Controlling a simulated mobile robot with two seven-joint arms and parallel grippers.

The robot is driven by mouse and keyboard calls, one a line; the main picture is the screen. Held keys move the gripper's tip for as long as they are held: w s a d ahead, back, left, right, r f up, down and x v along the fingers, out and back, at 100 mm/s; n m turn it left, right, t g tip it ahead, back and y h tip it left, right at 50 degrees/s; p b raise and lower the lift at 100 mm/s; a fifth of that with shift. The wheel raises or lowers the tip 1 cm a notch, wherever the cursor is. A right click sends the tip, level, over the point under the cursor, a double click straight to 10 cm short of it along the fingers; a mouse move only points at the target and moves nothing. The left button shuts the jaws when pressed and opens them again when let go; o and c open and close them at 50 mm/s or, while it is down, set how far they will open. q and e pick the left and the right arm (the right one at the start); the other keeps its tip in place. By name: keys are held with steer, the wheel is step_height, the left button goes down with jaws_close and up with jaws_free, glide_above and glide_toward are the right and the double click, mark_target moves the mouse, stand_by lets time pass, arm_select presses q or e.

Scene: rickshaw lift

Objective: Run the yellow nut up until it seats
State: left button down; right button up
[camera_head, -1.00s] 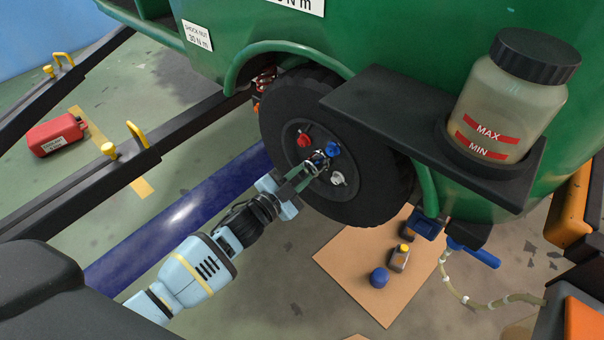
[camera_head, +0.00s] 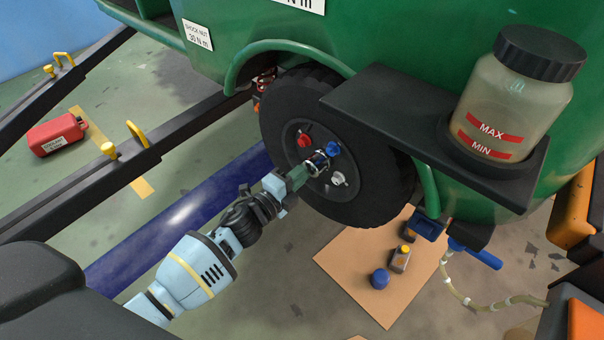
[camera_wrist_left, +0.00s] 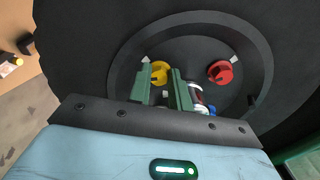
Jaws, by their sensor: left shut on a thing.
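The yellow nut (camera_wrist_left: 160,72) is on the hub of the black wheel (camera_head: 285,108). My left gripper (camera_head: 316,164) reaches in from the left to the hub. In the left wrist view, its green fingers (camera_wrist_left: 161,82) are shut on the yellow nut, one on each side. The nut is hidden by the fingers in the head view, and whether its back face touches the hub cannot be told. My right gripper is not in view.
A red nut (camera_head: 304,141), a blue nut (camera_head: 333,149) and a whitish nut (camera_head: 338,179) sit close around the fingers. A black shelf (camera_head: 385,110) with a fluid bottle (camera_head: 510,105) juts out above the wheel. A cardboard sheet (camera_head: 350,268) lies on the floor below.

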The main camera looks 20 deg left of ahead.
arm_select(q)
steer(key=shift+f+m, duration=0.1)
steer(key=shift+m, duration=1)
steer(key=c, duration=1.3)
jaws_free()
steer(key=shift+s+a, duration=0.1)
steer(key=shift+s, duration=0.05)
steer(key=shift+r, duration=0.2)
